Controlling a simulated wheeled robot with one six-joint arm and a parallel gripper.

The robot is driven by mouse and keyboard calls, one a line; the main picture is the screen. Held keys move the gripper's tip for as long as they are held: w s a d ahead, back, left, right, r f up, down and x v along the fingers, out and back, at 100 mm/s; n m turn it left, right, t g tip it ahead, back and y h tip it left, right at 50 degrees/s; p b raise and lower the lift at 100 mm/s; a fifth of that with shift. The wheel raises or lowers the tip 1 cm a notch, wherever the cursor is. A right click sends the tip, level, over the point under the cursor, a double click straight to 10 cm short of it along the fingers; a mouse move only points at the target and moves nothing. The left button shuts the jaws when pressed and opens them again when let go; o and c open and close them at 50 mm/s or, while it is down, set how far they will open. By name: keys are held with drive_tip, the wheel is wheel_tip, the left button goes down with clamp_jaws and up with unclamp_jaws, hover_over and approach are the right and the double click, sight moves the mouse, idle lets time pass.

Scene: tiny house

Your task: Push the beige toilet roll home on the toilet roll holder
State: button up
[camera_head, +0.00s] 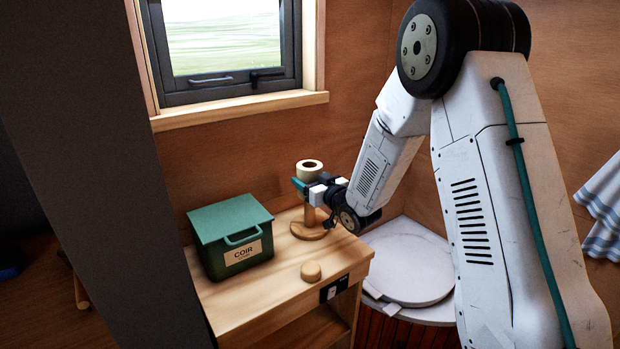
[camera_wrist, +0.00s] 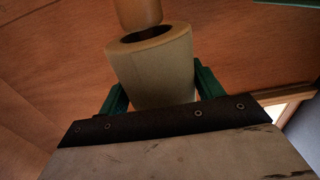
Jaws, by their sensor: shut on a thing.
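The beige toilet roll (camera_head: 309,174) is upright between the fingers of my gripper (camera_head: 306,187), above the wooden toilet roll holder (camera_head: 308,233) on the wooden stand. My gripper is shut on the roll. In the wrist view, its green fingers (camera_wrist: 157,92) press on both sides of the roll (camera_wrist: 150,75). There the holder's wooden post (camera_wrist: 139,12) meets the roll's open end, lined up with its dark bore. I cannot tell how far the post is inside. In the head view, the top hole looks dark and no post tip sticks out.
A green COIR box (camera_head: 232,248) stands left of the holder on the wooden stand (camera_head: 280,292). A round wooden knob (camera_head: 311,271) lies near the front edge. The window sill (camera_head: 240,110) is behind, and a round white lid (camera_head: 405,265) is to the right.

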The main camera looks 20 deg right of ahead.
drive_tip(key=shift+f, duration=3.75)
drive_tip(key=o, duration=1.1)
drive_tip(key=shift+f, duration=0.1)
drive_tip(key=v, duration=0.8)
drive_tip(key=shift+w, duration=0.1)
